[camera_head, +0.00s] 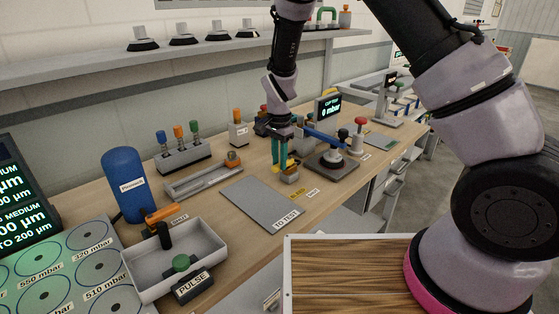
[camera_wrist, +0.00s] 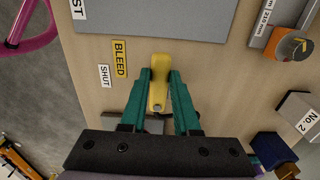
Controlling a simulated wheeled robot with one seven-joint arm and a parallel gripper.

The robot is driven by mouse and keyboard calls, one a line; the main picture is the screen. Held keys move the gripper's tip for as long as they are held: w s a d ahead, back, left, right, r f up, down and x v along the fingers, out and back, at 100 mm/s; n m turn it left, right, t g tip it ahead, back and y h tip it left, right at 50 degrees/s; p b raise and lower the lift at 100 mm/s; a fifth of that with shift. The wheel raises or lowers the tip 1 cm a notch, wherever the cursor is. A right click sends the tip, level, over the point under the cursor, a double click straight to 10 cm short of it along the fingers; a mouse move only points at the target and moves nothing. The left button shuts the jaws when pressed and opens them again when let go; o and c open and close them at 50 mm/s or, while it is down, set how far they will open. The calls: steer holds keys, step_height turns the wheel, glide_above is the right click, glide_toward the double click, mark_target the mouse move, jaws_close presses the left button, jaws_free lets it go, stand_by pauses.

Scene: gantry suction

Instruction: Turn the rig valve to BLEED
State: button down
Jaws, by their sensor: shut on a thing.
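The rig valve's yellow handle (camera_wrist: 158,82) lies between the teal fingers of my gripper (camera_wrist: 160,76) in the wrist view. My gripper is shut on it. The handle's free end points up in that picture, with a grey screw at its lower end. A yellow BLEED label (camera_wrist: 119,58) and a white SHUT label (camera_wrist: 104,76) lie to the left on the table. The handle points along neither label clearly. In the head view, my gripper (camera_head: 281,160) reaches straight down onto the valve (camera_head: 291,176), and its fingers partly hide the handle.
A grey test mat (camera_head: 262,204) lies in front of the valve. To its right stands a dark base with a blue arm (camera_head: 323,139). A channel with an orange knob (camera_head: 203,180) and a No.2 block (camera_head: 238,134) are nearby. A grey bin (camera_head: 205,240) sits at front left.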

mark_target(279, 163)
steer(key=c, duration=0.6)
jaws_free()
steer(key=shift+c, duration=0.2)
step_height(279, 163, up, 11)
